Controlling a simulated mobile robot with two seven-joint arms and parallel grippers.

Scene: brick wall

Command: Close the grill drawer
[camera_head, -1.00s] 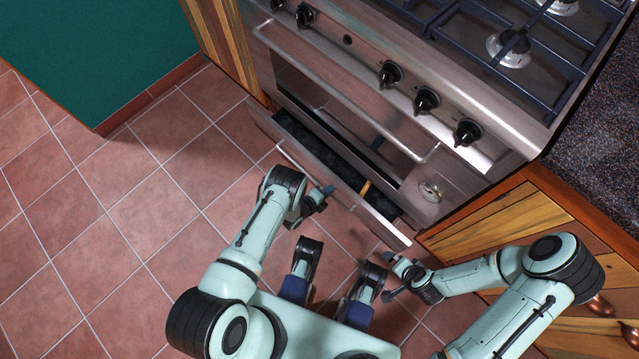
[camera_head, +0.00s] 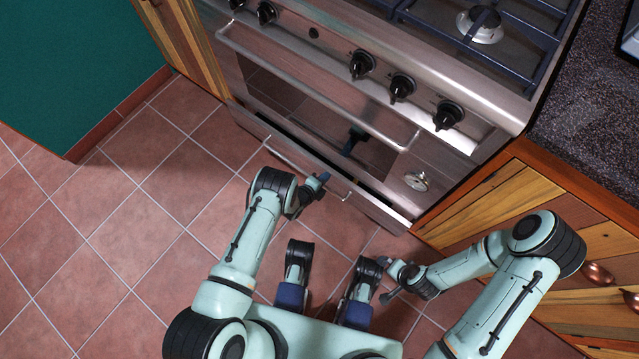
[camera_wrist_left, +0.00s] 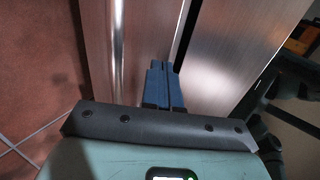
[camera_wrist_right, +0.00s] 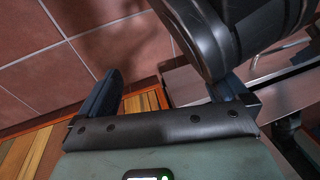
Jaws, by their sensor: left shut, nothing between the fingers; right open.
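The grill drawer (camera_head: 375,211) is the low steel front under the oven door, with a thin bar handle (camera_head: 305,169). It stands slightly out, with a narrow dark gap along its top; its inside is almost hidden. My left gripper (camera_head: 322,182) is shut and empty at the drawer front, near the handle's right end. In the left wrist view its blue fingers (camera_wrist_left: 164,84) are together against or very near the steel front (camera_wrist_left: 150,40), beside the dark gap (camera_wrist_left: 183,35). My right gripper (camera_head: 391,281) is open and empty, low in front of the drawer's right end.
The steel oven (camera_head: 300,95) with black knobs and a door bar stands above the drawer. Wooden cabinets (camera_head: 480,208) adjoin on the right, under a dark speckled counter (camera_head: 585,125). A green wall block (camera_head: 75,75) is at the left. The tiled floor (camera_head: 130,215) is open at the left.

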